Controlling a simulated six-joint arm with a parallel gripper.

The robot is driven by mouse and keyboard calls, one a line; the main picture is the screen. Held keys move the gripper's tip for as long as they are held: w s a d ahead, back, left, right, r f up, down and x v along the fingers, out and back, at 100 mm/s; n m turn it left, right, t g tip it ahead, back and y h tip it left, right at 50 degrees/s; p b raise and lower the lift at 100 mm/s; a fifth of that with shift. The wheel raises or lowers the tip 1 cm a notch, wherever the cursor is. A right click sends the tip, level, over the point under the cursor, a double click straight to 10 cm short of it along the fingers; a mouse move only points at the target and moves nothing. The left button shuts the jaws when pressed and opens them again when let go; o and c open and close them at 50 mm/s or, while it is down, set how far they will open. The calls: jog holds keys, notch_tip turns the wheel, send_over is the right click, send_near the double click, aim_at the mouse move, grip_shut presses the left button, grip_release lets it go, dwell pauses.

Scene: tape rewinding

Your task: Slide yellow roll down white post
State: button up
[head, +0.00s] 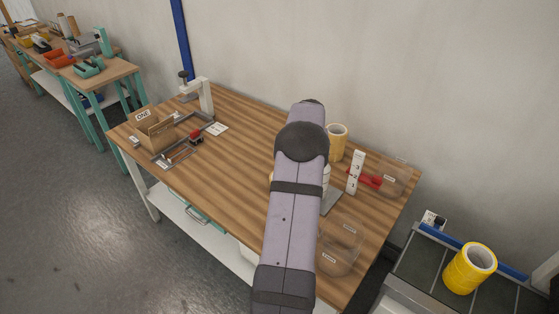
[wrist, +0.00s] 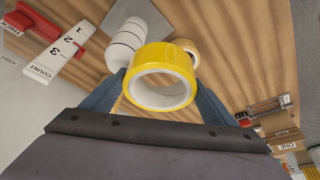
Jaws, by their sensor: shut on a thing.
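A yellow roll (wrist: 160,77) with a pale inner ring and open centre is between the two blue fingers of my gripper (wrist: 163,95) in the wrist view. The fingers are shut on it from both sides. A white post (wrist: 125,48) with grey bands stands on a grey plate (wrist: 153,15) just beyond the roll, up and left of it. The roll overlaps the post's edge in this view; I cannot tell if they touch. In the head view my arm hides the gripper and most of the post (head: 326,178).
A tan roll (wrist: 186,46) is partly hidden behind the yellow one. A numbered white count stand (head: 355,172) and a red piece (head: 370,181) are close to the post. Clear bins (head: 339,247) stand at the table's right end. A yellow-tan roll (head: 337,142) shows beside my arm.

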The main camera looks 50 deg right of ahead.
jog(key=s+d+r+m+p, duration=0.1)
jog(key=d, duration=0.1)
jog(key=s+d+r+p, duration=0.1)
jog(key=s+d, duration=0.1)
jog(key=s+d+r+m+p, duration=0.1)
jog(key=shift+s+d+r+m+g+h, duration=0.15)
jog(key=shift+s+d+m+g+h, duration=0.15)
jog(key=shift+s+d+g+h, duration=0.1)
jog(key=shift+f+b, duration=0.8)
jog(key=shift+f, duration=0.75)
jog(key=shift+f, duration=0.25)
jog(key=shift+f+b, duration=0.35)
jog(key=shift+b, duration=0.05)
jog(key=shift+f+b, duration=0.6)
jog(key=shift+f, duration=0.3)
dwell(0.4)
jog(key=o, duration=1.2)
jog(key=shift+r, duration=0.1)
